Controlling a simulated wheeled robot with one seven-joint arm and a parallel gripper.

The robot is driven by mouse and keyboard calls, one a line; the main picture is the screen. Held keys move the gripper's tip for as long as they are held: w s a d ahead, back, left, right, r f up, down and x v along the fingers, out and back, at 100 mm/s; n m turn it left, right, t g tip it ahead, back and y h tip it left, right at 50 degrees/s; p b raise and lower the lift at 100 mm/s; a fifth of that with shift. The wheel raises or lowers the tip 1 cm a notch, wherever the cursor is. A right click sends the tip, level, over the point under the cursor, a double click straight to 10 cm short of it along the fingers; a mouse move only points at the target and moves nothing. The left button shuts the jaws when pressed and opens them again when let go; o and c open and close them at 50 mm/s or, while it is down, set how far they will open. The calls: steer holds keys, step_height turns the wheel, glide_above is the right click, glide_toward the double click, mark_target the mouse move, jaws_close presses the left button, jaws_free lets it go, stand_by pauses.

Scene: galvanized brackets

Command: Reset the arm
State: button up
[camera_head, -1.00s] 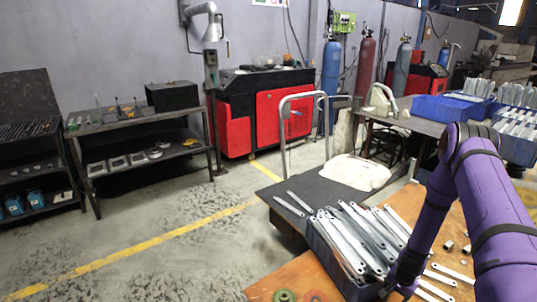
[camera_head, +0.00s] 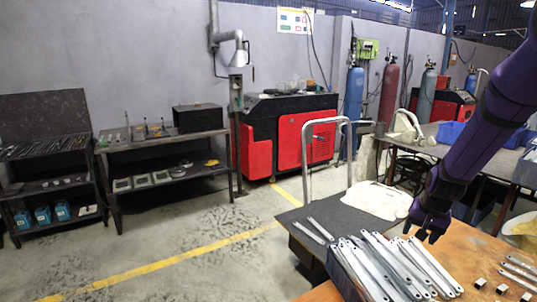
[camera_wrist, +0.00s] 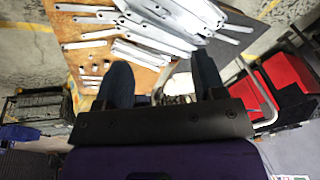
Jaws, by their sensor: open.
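My gripper (camera_head: 430,226) hangs from my purple arm at the right of the head view, above the far part of the orange-brown table. It is apart from the galvanized brackets (camera_head: 385,262), which lie piled in a bin at the table's left side. In the wrist view the dark fingers (camera_wrist: 162,82) stand wide apart with nothing between them. The bracket pile (camera_wrist: 165,25) shows beyond them, with loose brackets and small square parts on the wooden tabletop (camera_wrist: 125,60).
A dark board (camera_head: 345,222) with two loose brackets and a white cloth-like lump (camera_head: 384,199) lies behind the bin. A hand-cart frame (camera_head: 326,150) stands behind it. Blue bins (camera_head: 449,133) are on the right bench. The floor at left is open.

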steer(key=s+a+r+n+t, duration=0.1)
steer(key=s+a+r+n, duration=0.1)
steer(key=s+a+r, duration=0.4)
steer(key=s+a+r+n, duration=0.1)
steer(key=s+r, duration=0.6)
steer(key=r, duration=0.3)
steer(key=s+a+r+n+t, duration=0.1)
steer(key=s+a+r+n, duration=0.1)
steer(key=s+a+r, duration=0.4)
steer(key=s+r+n, duration=0.1)
steer(key=s+r, duration=0.3)
steer(key=s, duration=0.7)
steer(key=shift+d+t, duration=0.3)
steer(key=shift+d, duration=0.1)
